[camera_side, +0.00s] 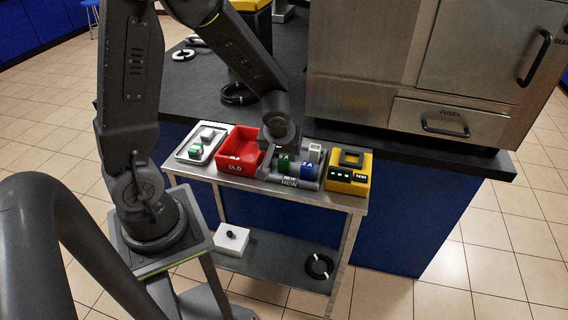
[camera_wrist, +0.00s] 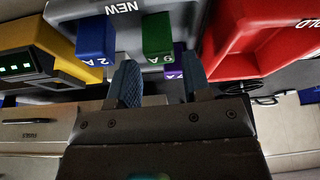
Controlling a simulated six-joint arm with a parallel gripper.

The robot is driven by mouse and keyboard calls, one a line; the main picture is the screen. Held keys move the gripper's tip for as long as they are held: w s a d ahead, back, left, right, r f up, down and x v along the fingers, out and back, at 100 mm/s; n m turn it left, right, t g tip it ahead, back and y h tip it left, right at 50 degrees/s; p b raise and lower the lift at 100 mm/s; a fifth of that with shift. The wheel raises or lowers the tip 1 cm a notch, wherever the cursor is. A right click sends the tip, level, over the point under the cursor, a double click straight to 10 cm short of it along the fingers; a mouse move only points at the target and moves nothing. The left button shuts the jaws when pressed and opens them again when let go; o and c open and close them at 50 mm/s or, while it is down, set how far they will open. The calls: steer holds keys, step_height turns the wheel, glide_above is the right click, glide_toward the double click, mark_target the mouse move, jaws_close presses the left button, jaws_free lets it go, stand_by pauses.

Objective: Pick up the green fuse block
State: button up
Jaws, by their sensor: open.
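A green fuse block (camera_side: 284,164) stands in the grey holder marked NEW (camera_side: 290,183), beside a blue fuse block (camera_side: 307,169). The green block also shows in the wrist view (camera_wrist: 157,36), with the blue block (camera_wrist: 95,42) to its left and a purple block (camera_wrist: 172,68) partly visible near the fingers. My gripper (camera_wrist: 161,84) is open and empty; the green block lies in line with the gap between its fingers, beyond the tips. In the side view my gripper is low over the holder and its fingers are hard to make out.
The red bin marked OLD (camera_side: 236,166) stands left of the holder, and the metal tray (camera_side: 186,155) farther left. A yellow tester (camera_side: 360,184) with green lights stands right. All rest on a narrow steel cart, with a counter and steel cabinet (camera_side: 365,85) behind.

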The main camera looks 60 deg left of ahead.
mark_target(284, 157)
steer(key=shift+x, duration=1.75)
steer(key=shift+c, duration=0.3)
steer(key=c, duration=0.6)
steer(key=shift+r, duration=0.1)
